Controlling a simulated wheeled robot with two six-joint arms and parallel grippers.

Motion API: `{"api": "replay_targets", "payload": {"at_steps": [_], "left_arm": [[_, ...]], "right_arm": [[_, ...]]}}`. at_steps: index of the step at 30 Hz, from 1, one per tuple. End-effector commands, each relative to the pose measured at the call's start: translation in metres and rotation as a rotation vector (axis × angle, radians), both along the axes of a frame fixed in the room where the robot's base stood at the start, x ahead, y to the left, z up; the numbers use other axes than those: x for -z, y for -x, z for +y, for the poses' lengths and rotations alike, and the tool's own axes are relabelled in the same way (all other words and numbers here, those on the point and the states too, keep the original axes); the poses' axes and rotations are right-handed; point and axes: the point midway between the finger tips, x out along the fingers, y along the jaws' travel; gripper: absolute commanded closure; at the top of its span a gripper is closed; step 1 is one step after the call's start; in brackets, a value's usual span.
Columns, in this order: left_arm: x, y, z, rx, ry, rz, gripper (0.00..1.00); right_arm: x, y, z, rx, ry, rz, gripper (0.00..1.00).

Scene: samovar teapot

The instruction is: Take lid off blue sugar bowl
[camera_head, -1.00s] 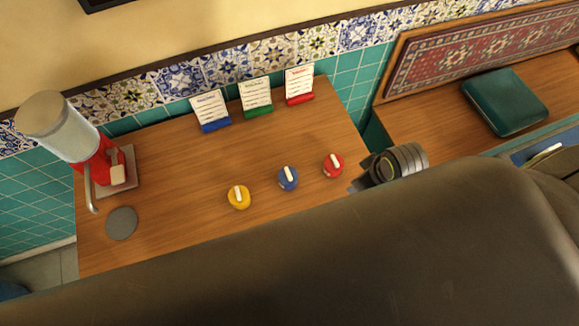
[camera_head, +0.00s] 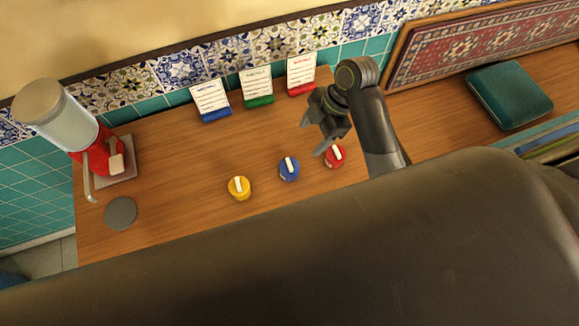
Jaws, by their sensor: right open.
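The blue sugar bowl (camera_head: 289,171) stands on the wooden counter between a yellow bowl and a red bowl. Its lid (camera_head: 288,163), with a pale bar across the top, sits on it. My right gripper (camera_head: 310,138) is open and empty, above the counter, up and to the right of the blue bowl and apart from it. Its fingers point to the lower left, close to the red bowl in the picture. My left gripper is not in view.
The yellow bowl (camera_head: 239,188) is left of the blue one; the red bowl (camera_head: 335,157) is right, beside my right arm. Cards on blue (camera_head: 215,115), green (camera_head: 259,101) and red (camera_head: 302,88) stands line the back. A red dispenser (camera_head: 97,158) and grey disc (camera_head: 120,213) stand left.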

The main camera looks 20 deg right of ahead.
Motion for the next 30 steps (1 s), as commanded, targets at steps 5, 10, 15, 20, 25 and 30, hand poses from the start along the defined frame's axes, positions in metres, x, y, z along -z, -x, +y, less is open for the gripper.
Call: {"api": "replay_targets", "payload": {"at_steps": [5, 10, 15, 20, 25, 30], "left_arm": [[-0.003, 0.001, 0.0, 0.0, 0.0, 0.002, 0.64], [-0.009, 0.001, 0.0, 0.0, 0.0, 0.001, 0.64], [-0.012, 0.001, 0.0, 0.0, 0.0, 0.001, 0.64], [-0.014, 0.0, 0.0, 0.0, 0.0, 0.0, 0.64], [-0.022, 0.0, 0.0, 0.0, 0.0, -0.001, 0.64], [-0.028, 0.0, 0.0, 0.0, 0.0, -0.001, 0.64]], "right_arm": [[0.036, 0.003, 0.017, 0.003, -0.005, 0.011, 0.35], [0.064, 0.002, 0.028, 0.003, -0.002, 0.007, 0.35], [0.079, 0.001, 0.033, 0.003, -0.001, 0.003, 0.35], [0.085, 0.001, 0.035, 0.004, 0.0, 0.004, 0.35], [0.097, -0.002, 0.04, 0.003, 0.0, 0.007, 0.35], [0.116, -0.004, 0.047, 0.004, -0.001, 0.007, 0.35]]}}
